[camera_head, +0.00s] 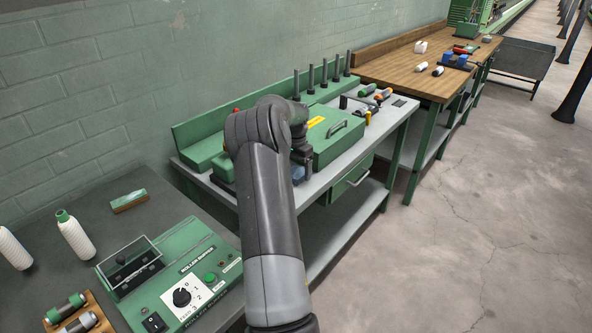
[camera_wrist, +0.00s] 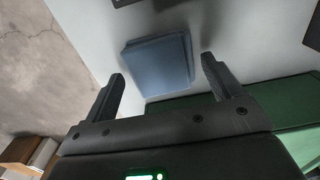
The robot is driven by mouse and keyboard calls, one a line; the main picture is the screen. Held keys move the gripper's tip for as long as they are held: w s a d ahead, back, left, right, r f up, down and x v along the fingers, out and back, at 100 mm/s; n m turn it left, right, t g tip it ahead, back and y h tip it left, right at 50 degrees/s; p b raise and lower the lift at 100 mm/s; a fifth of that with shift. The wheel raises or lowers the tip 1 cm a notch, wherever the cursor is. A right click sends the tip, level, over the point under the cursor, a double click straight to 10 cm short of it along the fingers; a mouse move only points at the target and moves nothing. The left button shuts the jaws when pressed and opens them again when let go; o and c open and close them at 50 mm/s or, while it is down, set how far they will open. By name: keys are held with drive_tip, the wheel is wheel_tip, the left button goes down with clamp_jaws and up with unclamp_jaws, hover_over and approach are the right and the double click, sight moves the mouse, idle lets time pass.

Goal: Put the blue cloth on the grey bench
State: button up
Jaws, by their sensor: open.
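The blue cloth (camera_wrist: 160,62) is a folded, flat square in the wrist view. It appears to lie on the pale grey top of the grey bench (camera_wrist: 95,25), near the bench's edge. My gripper (camera_wrist: 163,70) is open, with a finger on either side of the lower part of the cloth in the picture; I cannot tell whether they touch it. In the head view a small piece of the cloth (camera_head: 298,175) shows beside my gripper (camera_head: 304,170) at the front of the grey bench (camera_head: 371,139). My arm hides the rest of the cloth there.
A green case (camera_head: 336,142) with a handle stands on the bench beside my gripper. Upright dark rods (camera_head: 323,75) and tools (camera_head: 368,92) are behind and to the right. Open floor (camera_head: 470,220) lies right.

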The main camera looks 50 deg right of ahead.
sight(296, 172)
wheel_tip(296, 172, up, 12)
drive_tip(key=a+r+n+t, duration=0.15)
drive_tip(key=a+r, duration=0.35)
drive_tip(key=a, duration=0.5)
drive_tip(key=s+a+r+n, duration=0.1)
drive_tip(key=a+r+n, duration=0.25)
drive_tip(key=a, duration=0.65)
drive_tip(key=a+r+n+t, duration=0.1)
drive_tip(key=a+r+n, duration=0.1)
drive_tip(key=a+r, duration=0.5)
drive_tip(key=s+a+n+t, duration=0.1)
drive_tip(key=s+a+n, duration=0.25)
drive_tip(key=a, duration=0.45)
drive_tip(key=s+a+n+t, duration=0.15)
drive_tip(key=s+a, duration=0.25)
drive_tip(key=a, duration=0.4)
drive_tip(key=s+a+f+n, duration=0.6)
drive_tip(key=s+a, duration=0.5)
drive_tip(key=s, duration=0.1)
drive_tip(key=shift+s+t, duration=0.25)
drive_tip(key=shift+t, duration=0.05)
